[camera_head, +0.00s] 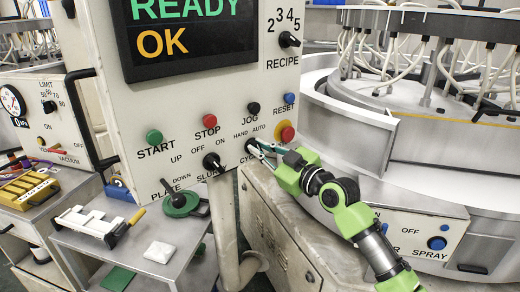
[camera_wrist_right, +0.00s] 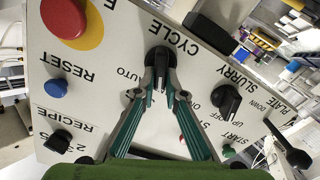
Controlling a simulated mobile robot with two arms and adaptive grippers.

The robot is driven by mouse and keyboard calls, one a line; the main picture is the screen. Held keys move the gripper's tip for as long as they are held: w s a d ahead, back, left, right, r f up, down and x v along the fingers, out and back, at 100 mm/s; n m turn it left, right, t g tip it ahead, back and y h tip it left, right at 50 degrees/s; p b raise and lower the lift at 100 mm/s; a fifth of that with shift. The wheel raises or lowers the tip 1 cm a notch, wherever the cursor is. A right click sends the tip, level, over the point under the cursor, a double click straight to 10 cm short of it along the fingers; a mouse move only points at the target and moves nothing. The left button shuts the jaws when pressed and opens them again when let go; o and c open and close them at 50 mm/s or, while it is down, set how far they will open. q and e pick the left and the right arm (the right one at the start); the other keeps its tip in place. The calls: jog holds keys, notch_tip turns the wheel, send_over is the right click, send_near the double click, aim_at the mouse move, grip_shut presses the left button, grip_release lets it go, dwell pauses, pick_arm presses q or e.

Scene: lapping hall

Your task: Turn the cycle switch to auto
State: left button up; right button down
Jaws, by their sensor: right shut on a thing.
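The cycle switch (camera_wrist_right: 159,54) is a black knob on the white control panel, beside the CYCLE label. My right gripper (camera_wrist_right: 160,78) has its green and grey fingers closed on the knob from both sides. In the wrist view the AUTO label lies left of the fingertips, and the HAND label is mostly hidden behind a finger. In the head view my right gripper (camera_head: 256,147) reaches in from the right to the knob, under HAND and AUTO. The fingers cover part of the knob, so I cannot tell which label it points to. My left gripper is not in view.
The slurry switch (camera_head: 213,162) sits just left of the cycle switch. The red stop button with a yellow ring (camera_head: 287,133) and blue reset button (camera_head: 289,98) are close above my right gripper. A screen (camera_head: 180,35) reads READY OK. A cart (camera_head: 125,245) stands at the lower left.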

jog(key=m, duration=0.3)
jog(key=m+p, duration=0.1)
jog(key=m, duration=0.3)
jog(key=d+m, duration=0.1)
jog(key=m, duration=0.2)
jog(key=shift+w+m+p, duration=0.4)
jog(key=shift+m, duration=0.3)
jog(key=c, duration=2.1)
grip_release()
jog(key=v, duration=1.2)
